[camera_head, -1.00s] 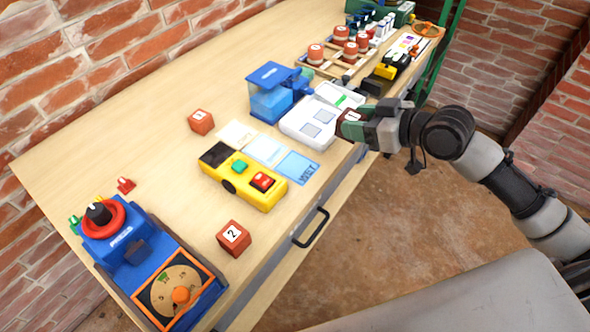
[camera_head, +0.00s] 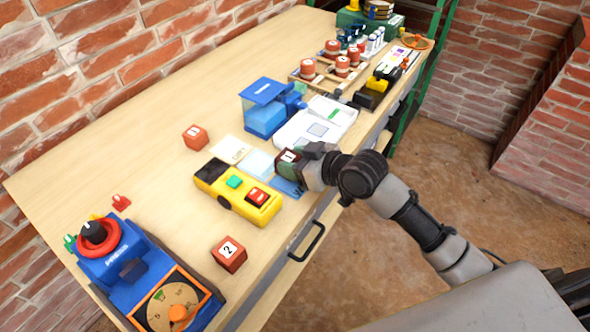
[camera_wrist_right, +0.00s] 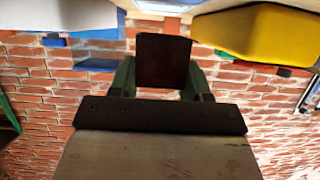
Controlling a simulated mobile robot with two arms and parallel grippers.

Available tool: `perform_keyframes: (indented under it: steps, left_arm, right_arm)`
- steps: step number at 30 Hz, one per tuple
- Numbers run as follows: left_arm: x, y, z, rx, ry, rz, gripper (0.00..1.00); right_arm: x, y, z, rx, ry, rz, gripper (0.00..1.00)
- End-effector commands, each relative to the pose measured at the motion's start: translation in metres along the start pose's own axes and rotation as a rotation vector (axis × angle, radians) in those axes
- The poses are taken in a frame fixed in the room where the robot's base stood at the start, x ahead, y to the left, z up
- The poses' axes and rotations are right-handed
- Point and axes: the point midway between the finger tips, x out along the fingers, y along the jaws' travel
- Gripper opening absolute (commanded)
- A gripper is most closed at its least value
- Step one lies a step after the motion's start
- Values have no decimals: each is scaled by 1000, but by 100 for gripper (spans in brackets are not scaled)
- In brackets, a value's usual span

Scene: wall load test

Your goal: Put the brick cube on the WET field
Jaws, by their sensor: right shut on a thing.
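My right gripper (camera_head: 300,164) is shut on a brick cube (camera_head: 287,158) with a white label on top. In the right wrist view the same cube (camera_wrist_right: 163,60) looks dark between the green fingers. The cube is over or beside the blue field (camera_head: 288,187), the right-most and darkest of three cards; the gripper hides much of it, and its lettering is unreadable now. Whether the cube touches anything below cannot be told. My left gripper is not in view.
A yellow device (camera_head: 237,195) with green and red buttons lies just left of the cards. A white tray (camera_head: 325,116) and blue-lidded container (camera_head: 264,108) stand behind. A blue press (camera_head: 140,262) is at front left. A drawer handle (camera_head: 306,241) sticks out in front.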

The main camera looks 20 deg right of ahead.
Motion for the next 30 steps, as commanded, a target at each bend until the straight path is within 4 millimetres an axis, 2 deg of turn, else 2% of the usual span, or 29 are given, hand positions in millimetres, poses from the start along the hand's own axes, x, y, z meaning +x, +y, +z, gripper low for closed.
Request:
perform_keyframes:
  steps: [3,6,16,17,21,30]
  left_arm:
    - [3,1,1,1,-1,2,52]
    - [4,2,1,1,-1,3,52]
    - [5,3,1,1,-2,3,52]
    - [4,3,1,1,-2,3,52]
    - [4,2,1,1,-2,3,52]
    - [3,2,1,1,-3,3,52]
  right_arm:
    - [7,0,19,5,-3,-1,20]
    - [11,0,29,4,-1,-1,20]
    - [12,0,32,1,-1,0,20]
    - [12,0,32,1,-2,0,51]
    - [12,0,32,1,-2,0,72]
    - [11,0,30,1,-1,0,73]
